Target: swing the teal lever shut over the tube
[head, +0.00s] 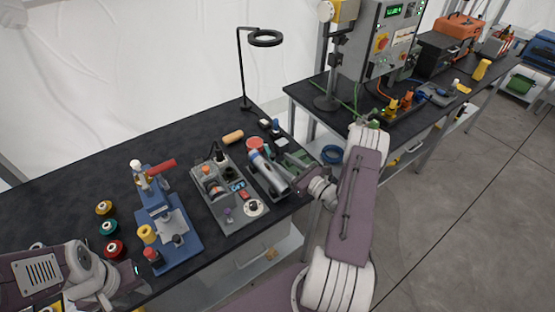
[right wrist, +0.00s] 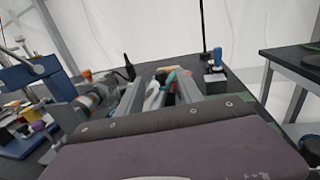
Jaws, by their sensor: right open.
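The pale grey tube (head: 270,174), with a blue band near its far end, lies in a low dark holder on the bench, left of my right wrist. A small teal piece, perhaps the lever (right wrist: 170,77), shows beyond the jaws in the right wrist view; its angle cannot be told. My right gripper (right wrist: 158,92) is open just above the bench, its two grey fingers apart. In the head view it is beside the tube's near right side, its fingertips unclear; contact cannot be told. My left gripper (head: 134,274) is low at the bench's front left edge; its jaws are unclear.
A grey tray of parts (head: 230,205) stands left of the tube, and a blue press with a red handle (head: 170,225) further left. A ring lamp (head: 265,38) stands at the back. The back left of the bench (head: 75,190) is clear.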

